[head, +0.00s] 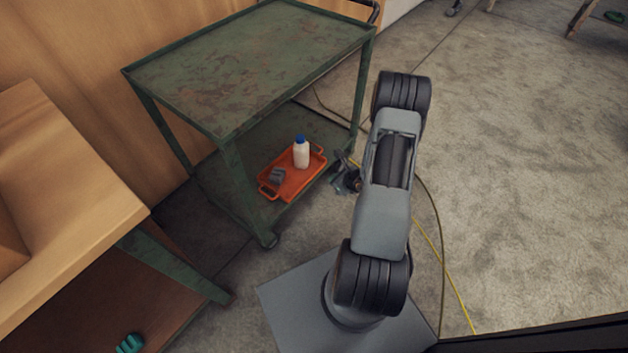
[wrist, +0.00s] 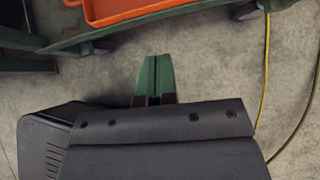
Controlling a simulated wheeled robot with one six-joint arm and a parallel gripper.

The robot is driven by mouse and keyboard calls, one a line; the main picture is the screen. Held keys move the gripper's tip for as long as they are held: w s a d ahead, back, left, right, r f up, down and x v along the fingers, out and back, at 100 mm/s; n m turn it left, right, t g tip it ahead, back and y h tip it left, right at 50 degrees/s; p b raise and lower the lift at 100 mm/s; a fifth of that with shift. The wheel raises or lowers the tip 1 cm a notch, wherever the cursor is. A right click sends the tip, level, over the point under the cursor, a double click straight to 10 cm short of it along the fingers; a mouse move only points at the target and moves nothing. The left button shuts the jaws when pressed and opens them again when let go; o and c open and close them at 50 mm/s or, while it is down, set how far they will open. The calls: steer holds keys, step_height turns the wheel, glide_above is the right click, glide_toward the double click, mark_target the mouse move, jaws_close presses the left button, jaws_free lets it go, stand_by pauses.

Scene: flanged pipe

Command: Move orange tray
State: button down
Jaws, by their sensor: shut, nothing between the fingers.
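An orange tray (head: 293,184) with a handle at each end lies on the lower shelf of a green metal cart. A white bottle with a blue cap (head: 301,153) stands upright on it, and a small dark grey object (head: 277,176) lies at its left end. Part of the tray (wrist: 125,14) also shows at the top of the wrist view. My gripper (wrist: 155,62) is shut and empty, with its fingertips apart from the tray and over the floor outside the shelf edge. In the head view my gripper (head: 343,172) is partly hidden by my arm, just right of the tray.
The green cart's rusty top (head: 250,65) overhangs the shelf, and its legs flank the tray. A wooden bench (head: 60,190) stands at left, with a teal object (head: 130,343) below. A yellow cable (head: 445,275) runs along the floor. Open floor lies at right.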

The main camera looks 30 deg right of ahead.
step_height(320, 180, down, 4)
steer(key=f+m+b, duration=0.1)
steer(key=b, duration=0.4)
glide_toward(313, 177)
steer(key=shift+h, duration=0.4)
steer(key=x, duration=0.5)
steer(key=shift+s+a+f, duration=0.25)
steer(key=shift+a+f, duration=0.05)
steer(key=shift+f, duration=0.15)
steer(key=shift+w+a+r, duration=0.1)
steer(key=shift+w+a, duration=0.1)
steer(key=shift+w, duration=0.6)
